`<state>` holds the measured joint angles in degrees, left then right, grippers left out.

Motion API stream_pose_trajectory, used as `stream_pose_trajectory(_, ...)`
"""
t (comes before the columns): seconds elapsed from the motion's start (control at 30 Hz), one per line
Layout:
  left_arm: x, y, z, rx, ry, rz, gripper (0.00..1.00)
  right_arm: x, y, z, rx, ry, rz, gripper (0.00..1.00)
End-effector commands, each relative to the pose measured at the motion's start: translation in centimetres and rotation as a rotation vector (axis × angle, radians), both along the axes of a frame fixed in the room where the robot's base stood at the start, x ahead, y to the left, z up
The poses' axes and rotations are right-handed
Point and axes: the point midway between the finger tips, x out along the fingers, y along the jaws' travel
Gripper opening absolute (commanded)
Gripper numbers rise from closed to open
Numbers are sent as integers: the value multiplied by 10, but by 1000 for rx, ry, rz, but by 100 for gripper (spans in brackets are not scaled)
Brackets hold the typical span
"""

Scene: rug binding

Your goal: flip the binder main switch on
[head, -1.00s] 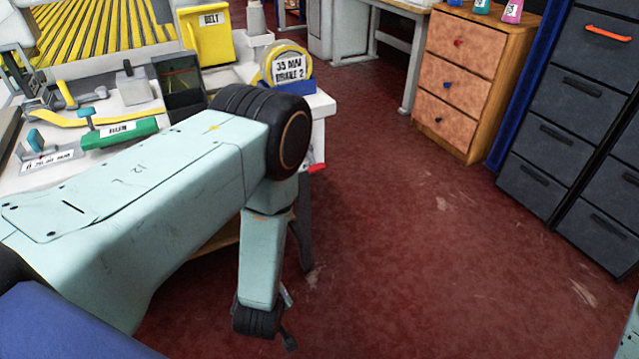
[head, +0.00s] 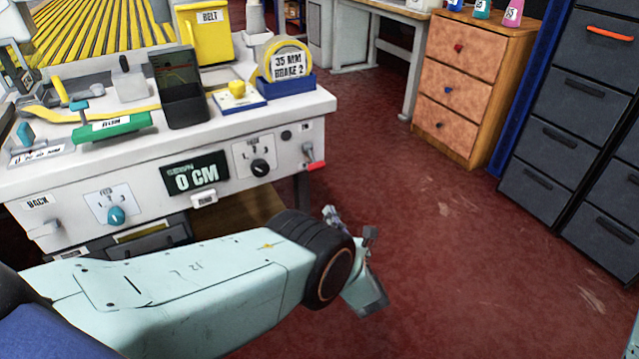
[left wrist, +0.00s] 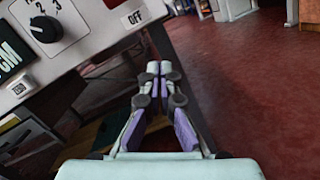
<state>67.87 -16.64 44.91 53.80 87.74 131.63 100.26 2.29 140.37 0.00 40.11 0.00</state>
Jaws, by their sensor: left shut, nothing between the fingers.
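The binder (head: 60,185) is a white bench machine with a control panel along its front. A red-handled switch (head: 316,166) sits at the right end of that panel. In the left wrist view an OFF label (left wrist: 137,15) shows near the panel's edge, with a bit of red (left wrist: 113,2) cut off at the top. My left gripper (left wrist: 160,68) is shut and empty, below and apart from the OFF label. In the head view the left gripper (head: 330,213) is partly hidden behind my arm, below the red switch. My right gripper is not in view.
The panel carries a black dial (head: 260,167), a 0 CM display (head: 195,174) and a teal dial (head: 116,215). A tape roll in a blue holder (head: 286,88) stands on top. A wooden drawer unit (head: 470,85) and grey drawers (head: 560,130) stand right. The red floor between is clear.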

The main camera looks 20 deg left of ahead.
Motion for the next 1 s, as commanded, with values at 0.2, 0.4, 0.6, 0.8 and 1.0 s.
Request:
stream_pose_trajectory(0.2,-5,-9,12,-204,-282,70,0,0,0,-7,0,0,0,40)
stream_pose_trajectory(0.4,-8,-11,16,-262,-363,90,0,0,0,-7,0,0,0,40)
stream_pose_trajectory(0.6,-8,-11,17,-261,-364,90,0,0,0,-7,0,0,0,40)
stream_pose_trajectory(0.8,-4,-6,18,-259,-363,89,0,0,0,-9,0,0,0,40)
stream_pose_trajectory(1.0,16,18,23,-257,-365,90,0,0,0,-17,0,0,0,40)
